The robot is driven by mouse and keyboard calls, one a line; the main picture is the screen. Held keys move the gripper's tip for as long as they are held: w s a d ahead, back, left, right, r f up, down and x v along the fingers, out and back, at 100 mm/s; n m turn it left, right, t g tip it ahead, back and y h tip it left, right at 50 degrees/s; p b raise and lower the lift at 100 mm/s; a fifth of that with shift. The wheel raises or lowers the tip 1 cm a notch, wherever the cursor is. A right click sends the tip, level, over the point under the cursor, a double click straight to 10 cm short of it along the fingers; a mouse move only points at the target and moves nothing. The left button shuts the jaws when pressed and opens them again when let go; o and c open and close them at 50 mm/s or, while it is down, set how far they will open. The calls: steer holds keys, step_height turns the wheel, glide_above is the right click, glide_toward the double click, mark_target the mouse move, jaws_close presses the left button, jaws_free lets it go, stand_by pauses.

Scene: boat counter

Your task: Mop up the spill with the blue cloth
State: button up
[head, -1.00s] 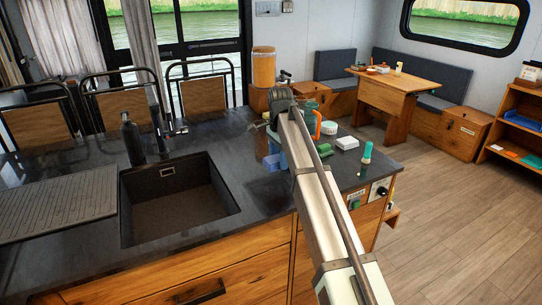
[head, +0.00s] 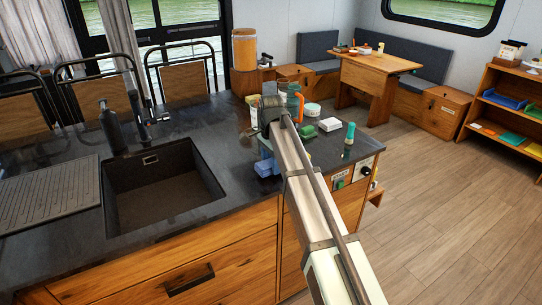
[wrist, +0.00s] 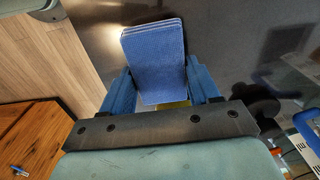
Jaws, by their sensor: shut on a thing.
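The blue cloth (wrist: 153,55) is a folded, ribbed pad held between the blue fingers of my gripper (wrist: 160,72) in the wrist view. In the head view my gripper (head: 265,163) is over the counter right of the sink, near the front edge, with blue showing at its end. I cannot tell whether the cloth touches the counter. A bit of yellow shows behind the cloth. A darker patch (wrist: 284,44) lies on the counter right of the cloth; I cannot tell whether it is the spill or a shadow.
The sink (head: 165,190) is left of my gripper. The counter's front edge is close.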

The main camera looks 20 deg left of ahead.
mark_target(261, 167)
steer(key=shift+w+a+f, duration=0.6)
steer(key=shift+f, duration=0.2)
steer(key=shift+c, duration=0.4)
steer(key=shift+w+a, duration=2.9)
steer(key=shift+s+a, duration=0.1)
steer(key=shift+a, duration=0.15)
steer(key=shift+s+a, duration=1.3)
steer(key=shift+s, duration=0.1)
steer(key=shift+s+d, duration=3.55)
steer(key=shift+d, duration=0.15)
steer(key=shift+w+d, duration=0.7)
steer(key=shift+w, duration=0.2)
steer(key=shift+w+a, duration=3.55)
steer(key=shift+a, duration=0.1)
step_height(261, 167, up, 8)
